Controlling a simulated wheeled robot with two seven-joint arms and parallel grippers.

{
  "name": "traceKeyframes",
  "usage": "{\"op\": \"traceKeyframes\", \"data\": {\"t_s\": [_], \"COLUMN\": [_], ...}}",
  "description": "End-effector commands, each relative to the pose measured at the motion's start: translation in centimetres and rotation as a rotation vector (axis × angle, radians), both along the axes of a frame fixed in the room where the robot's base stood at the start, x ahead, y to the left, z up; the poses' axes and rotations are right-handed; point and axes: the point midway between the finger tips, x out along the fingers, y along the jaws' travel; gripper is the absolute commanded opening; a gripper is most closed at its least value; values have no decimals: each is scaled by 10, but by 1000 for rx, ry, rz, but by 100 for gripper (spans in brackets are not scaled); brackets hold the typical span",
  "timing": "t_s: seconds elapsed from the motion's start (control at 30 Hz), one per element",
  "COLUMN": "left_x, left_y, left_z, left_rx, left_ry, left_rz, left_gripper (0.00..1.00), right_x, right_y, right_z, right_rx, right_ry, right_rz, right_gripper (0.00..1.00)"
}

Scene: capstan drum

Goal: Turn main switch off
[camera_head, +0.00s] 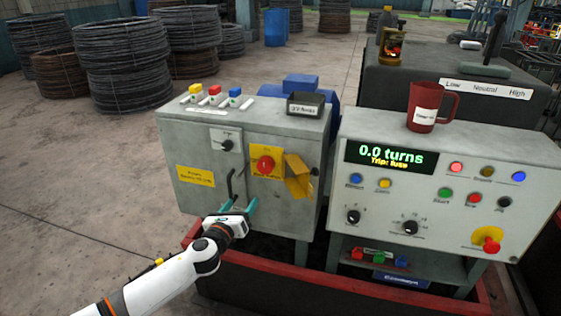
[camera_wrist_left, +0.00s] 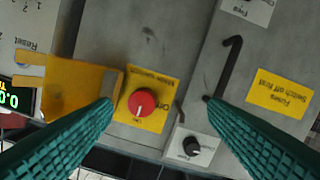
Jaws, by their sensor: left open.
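The main switch is a red rotary knob (camera_head: 265,165) on a yellow plate on the front of the grey cabinet (camera_head: 208,160). A yellow flap (camera_head: 298,176) stands out from the cabinet just right of the knob. My left gripper (camera_head: 241,200) is open and empty, in front of the cabinet, below and left of the knob. In the left wrist view, which looks upside down, the red knob (camera_wrist_left: 141,102) shows between the teal fingertips, nearer the left one. The flap (camera_wrist_left: 70,85) is partly behind that finger. No contact with the knob shows. My right gripper is out of view.
A black handle (camera_wrist_left: 231,65) and a small black knob (camera_wrist_left: 190,146) are on the cabinet near the switch. A console (camera_head: 445,190) reading "0.0 turns" and "Trip: fuse" stands right, with a red mug (camera_head: 425,108) on top. A red rim (camera_head: 335,284) runs below.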

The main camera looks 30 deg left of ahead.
Motion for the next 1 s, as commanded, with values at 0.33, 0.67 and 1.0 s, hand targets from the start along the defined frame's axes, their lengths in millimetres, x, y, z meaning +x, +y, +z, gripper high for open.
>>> {"op": "traceKeyframes", "data": {"t_s": [0.33,0.67,1.0], "left_x": [23,88,120], "left_y": [-4,7,12], "left_z": [39,38,36], "left_rx": [133,128,129], "left_ry": [-54,-54,-52], "left_rz": [-28,-28,-30], "left_gripper": [68,68,68], "right_x": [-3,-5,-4], "right_y": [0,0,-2], "right_z": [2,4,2], "right_rx": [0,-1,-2], "right_ry": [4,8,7], "right_rz": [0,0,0], "right_gripper": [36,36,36]}}
